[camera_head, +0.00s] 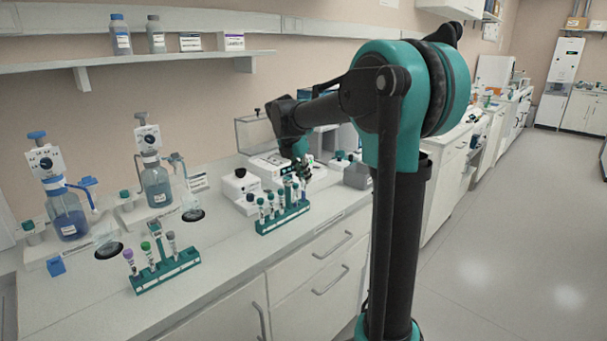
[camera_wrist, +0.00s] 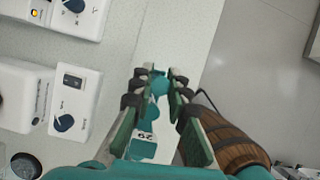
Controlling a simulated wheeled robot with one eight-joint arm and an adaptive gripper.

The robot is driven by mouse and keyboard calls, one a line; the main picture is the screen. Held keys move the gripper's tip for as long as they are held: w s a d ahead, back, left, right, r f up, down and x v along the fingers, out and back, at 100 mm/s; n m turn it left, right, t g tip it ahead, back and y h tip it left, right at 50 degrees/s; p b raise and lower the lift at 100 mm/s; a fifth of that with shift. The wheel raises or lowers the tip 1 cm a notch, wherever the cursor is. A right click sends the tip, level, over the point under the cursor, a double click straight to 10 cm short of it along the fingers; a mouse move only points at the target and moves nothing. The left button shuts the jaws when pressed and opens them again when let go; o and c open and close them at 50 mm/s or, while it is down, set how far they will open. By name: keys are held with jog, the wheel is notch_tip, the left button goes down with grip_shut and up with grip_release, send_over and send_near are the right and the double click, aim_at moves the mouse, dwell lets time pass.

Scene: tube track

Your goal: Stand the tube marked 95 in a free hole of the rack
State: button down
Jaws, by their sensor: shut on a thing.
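My gripper (camera_wrist: 157,78) points down over the counter. In the wrist view its fingers are shut on a tube with a white label (camera_wrist: 144,146) whose printed number looks like 95, upside down. Much of the tube is hidden by the fingers. In the head view my gripper (camera_head: 302,172) is above and behind the right end of a teal rack (camera_head: 284,220) holding several teal-capped tubes. A second teal rack (camera_head: 166,274) at the front left holds three tubes with purple, green and grey caps. Free holes are too small to make out.
White instruments (camera_head: 240,187) stand behind the right rack. Bottles with dispensers (camera_head: 68,215) stand at the left. A small blue block (camera_head: 56,265) lies near the left rack. A brown barrel-like thing (camera_wrist: 232,143) shows beside the fingers. The counter between the racks is clear.

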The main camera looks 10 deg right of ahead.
jog(key=shift+f, duration=0.7)
dwell(0.4)
jog(key=c, duration=1.4)
grip_release()
jog(key=v, duration=1.2)
